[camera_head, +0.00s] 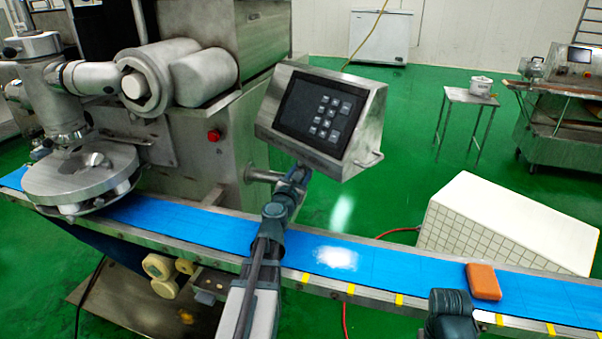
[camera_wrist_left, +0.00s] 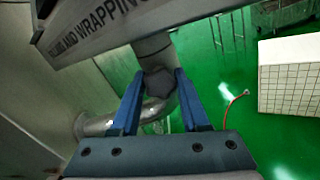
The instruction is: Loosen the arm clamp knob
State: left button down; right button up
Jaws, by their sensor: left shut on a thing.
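The arm clamp knob (camera_wrist_left: 159,83) is a dark grey lobed knob, seen in the left wrist view on the metal arm below the control panel. My left gripper (camera_wrist_left: 158,76) has its two blue fingers on either side of the knob and is shut on it. In the head view my left gripper (camera_head: 302,172) reaches up from the front to just under the panel (camera_head: 320,117), and the knob is hidden there. Whether the knob has turned cannot be told.
The blue conveyor belt (camera_head: 390,268) runs below my left arm, with an orange block (camera_head: 483,281) on its right part. The steel machine body (camera_head: 215,150) stands to the left. A white tiled box (camera_head: 500,225) stands behind the belt. Green floor is open behind the panel.

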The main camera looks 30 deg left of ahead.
pick_arm(q)
jog(key=shift+c, duration=2)
grip_release()
jog(key=shift+s, duration=0.1)
